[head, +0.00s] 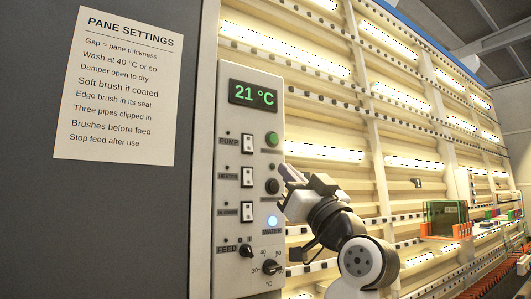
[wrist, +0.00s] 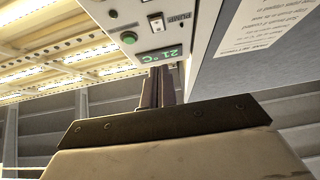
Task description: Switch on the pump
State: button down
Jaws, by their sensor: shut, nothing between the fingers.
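The control panel (head: 225,280) stands upright at the left end of the washer. Its PUMP switch (head: 247,143) is a white rocker in a dark frame, right of the PUMP label; I cannot tell which way it is tipped. The small lamp (head: 228,132) above that label looks dark. The PUMP switch also shows at the top of the wrist view (wrist: 156,22), upside down. My gripper (head: 284,171) is shut and empty, right of the panel's right edge and lower than the PUMP switch, apart from it. Its fingers also show in the wrist view (wrist: 158,86).
Below PUMP are the HEATER switch (head: 247,177) and BLOWER switch (head: 247,212). A green button (head: 272,139), a dark button (head: 272,186), a lit blue lamp (head: 272,222), the FEED knob (head: 246,251) and temperature knob (head: 270,267) are nearby. The display (head: 253,94) reads 21 °C.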

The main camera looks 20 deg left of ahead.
aim_at(249, 148)
jog(key=shift+s+a, duration=0.1)
jog(key=p+x, duration=0.2)
jog(key=x, duration=0.2)
jog(key=f+p+x, duration=0.1)
jog(key=p+x, duration=0.1)
jog(key=x, duration=0.2)
jog(key=a+p+x, duration=0.1)
jog(key=p+x, duration=0.1)
jog(key=x, duration=0.2)
jog(key=shift+w+a+f, duration=0.1)
jog(key=shift+w+f, duration=0.05)
jog(key=shift+w, duration=0.25)
jog(key=shift+w+a+f, duration=0.25)
jog(key=shift+w+a, duration=0.1)
jog(key=shift+w, duration=0.05)
jog(key=shift+a, duration=0.1)
jog(key=shift+w+a+f, duration=0.2)
jog(key=shift+f, duration=0.05)
jog(key=shift+r, duration=0.15)
